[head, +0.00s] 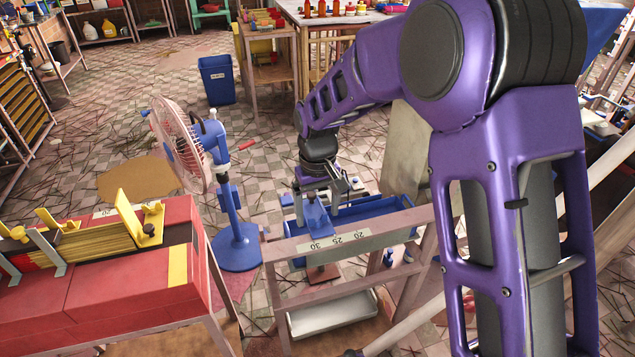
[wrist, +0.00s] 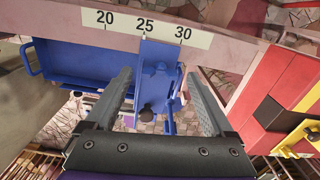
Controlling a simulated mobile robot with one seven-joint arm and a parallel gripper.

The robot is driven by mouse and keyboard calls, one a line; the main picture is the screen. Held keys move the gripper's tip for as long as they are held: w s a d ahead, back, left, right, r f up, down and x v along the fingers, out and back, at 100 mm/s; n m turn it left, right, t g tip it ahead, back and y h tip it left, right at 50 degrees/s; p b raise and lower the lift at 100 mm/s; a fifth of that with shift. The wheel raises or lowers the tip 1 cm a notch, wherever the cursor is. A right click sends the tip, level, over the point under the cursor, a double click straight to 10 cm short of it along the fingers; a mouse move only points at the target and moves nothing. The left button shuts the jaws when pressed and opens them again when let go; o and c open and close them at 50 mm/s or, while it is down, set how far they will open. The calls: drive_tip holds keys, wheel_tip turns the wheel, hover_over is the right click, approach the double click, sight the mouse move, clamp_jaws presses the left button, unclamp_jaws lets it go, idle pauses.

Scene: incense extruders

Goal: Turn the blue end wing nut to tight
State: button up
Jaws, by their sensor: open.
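In the wrist view a blue upright piece (wrist: 158,78) with a dark round knob (wrist: 146,115) at its near end stands by the scale strip (wrist: 146,27), near the 25 mark. I take this piece to be the blue end wing nut, but its wings are hard to make out. My gripper (wrist: 160,90) is open, one finger on each side of the piece, with gaps visible. In the head view my gripper (head: 318,190) is over the frame and the blue piece (head: 318,219) shows below it. Contact cannot be told.
A pinkish frame (head: 350,231) carries the scale, with a blue tray (head: 385,208) behind it and a metal tray (head: 333,314) low down. A blue-stand fan (head: 236,240) and a red extruder bench (head: 130,265) stand to the left. A blue bin (head: 216,79) is farther back.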

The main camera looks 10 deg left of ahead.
sight(318, 216)
wheel_tip(318, 216, up, 17)
drive_tip(key=p, duration=0.1)
drive_tip(key=shift+f+p, duration=0.2)
drive_tip(key=shift+p, duration=0.2)
